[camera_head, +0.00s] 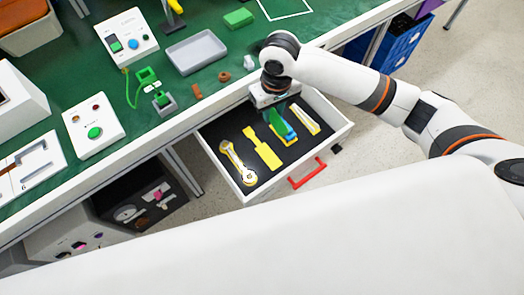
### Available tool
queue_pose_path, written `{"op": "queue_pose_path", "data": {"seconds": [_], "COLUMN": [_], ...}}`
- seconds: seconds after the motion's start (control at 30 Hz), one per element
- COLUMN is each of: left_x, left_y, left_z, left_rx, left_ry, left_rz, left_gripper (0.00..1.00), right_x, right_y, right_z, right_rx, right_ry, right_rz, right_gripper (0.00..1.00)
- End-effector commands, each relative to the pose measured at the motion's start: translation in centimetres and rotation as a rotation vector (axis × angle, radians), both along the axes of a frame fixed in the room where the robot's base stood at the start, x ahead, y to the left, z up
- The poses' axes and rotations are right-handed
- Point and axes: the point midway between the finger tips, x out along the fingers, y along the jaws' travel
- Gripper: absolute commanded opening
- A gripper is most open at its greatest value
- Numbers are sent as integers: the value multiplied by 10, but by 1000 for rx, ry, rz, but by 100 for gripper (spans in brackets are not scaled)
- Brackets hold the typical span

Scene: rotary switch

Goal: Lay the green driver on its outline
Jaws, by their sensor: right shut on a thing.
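An open white drawer (208,153) with a dark lining holds tools on yellow outlines. My right gripper (277,104) is over the drawer's back part, pointing down. It is shut on the green driver (279,122), which hangs tilted; the gripper hides its upper end. A bare yellow driver-shaped outline (264,151) lies in the middle of the drawer, just left of and nearer than the held driver. A blue tool (291,134) on yellow lies right beside the driver's lower end; whether they touch I cannot tell. My left gripper is out of view.
A wrench (237,161) lies at the drawer's left, and a pale tool (305,119) at its right. The drawer has a red handle (307,173). The green bench top behind holds a grey tray (197,51), a green block (238,18) and switch boxes (93,126).

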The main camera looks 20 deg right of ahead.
Motion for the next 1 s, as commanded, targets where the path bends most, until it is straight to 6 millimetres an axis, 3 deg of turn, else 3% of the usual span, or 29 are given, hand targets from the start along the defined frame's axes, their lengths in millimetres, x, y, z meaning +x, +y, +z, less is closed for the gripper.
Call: {"op": "queue_pose_path", "data": {"seconds": [0.3, 0.7, 1.0], "left_x": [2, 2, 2], "left_y": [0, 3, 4], "left_z": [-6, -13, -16], "left_rx": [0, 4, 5], "left_ry": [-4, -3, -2], "left_rz": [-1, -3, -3], "left_gripper": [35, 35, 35], "right_x": [7, 6, 5], "right_y": [16, 16, 17], "right_z": [-78, -147, -175], "right_rx": [-12, -24, -23], "right_ry": [20, 24, 24], "right_rz": [111, 142, 142], "right_gripper": [2, 2, 2]}}
